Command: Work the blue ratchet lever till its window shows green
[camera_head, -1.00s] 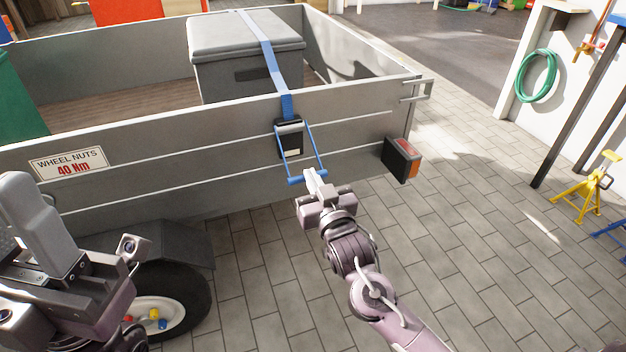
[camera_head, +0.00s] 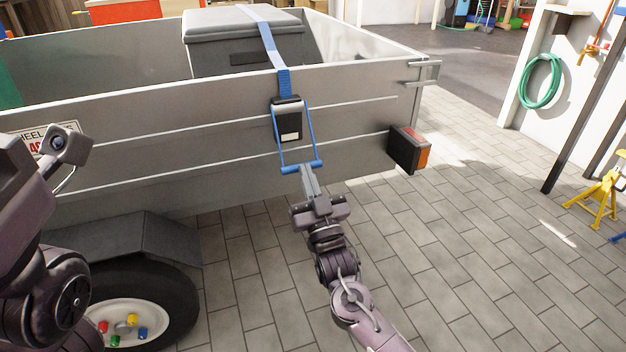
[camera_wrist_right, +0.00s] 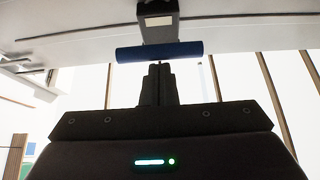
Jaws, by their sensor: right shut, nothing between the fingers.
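The blue ratchet lever (camera_head: 313,136) is a U-shaped frame hanging down from a black ratchet (camera_head: 287,108) on the trailer's side wall. Its crossbar (camera_head: 289,170) is lowest, and also shows as a blue cylinder in the right wrist view (camera_wrist_right: 135,53). The ratchet's window (camera_head: 290,137) looks pale whitish, not green; it is pale in the wrist view too (camera_wrist_right: 158,21). My right gripper (camera_head: 305,168) is shut and empty, its fingertips at the crossbar's middle; I cannot tell whether they touch. Part of my left arm fills the left edge; its fingers are not visible.
A blue strap (camera_head: 270,50) runs from the ratchet over a grey box (camera_head: 215,50) in the trailer (camera_head: 170,165). A tail lamp (camera_head: 408,148) sticks out right of the lever. The wheel (camera_head: 185,310) is lower left.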

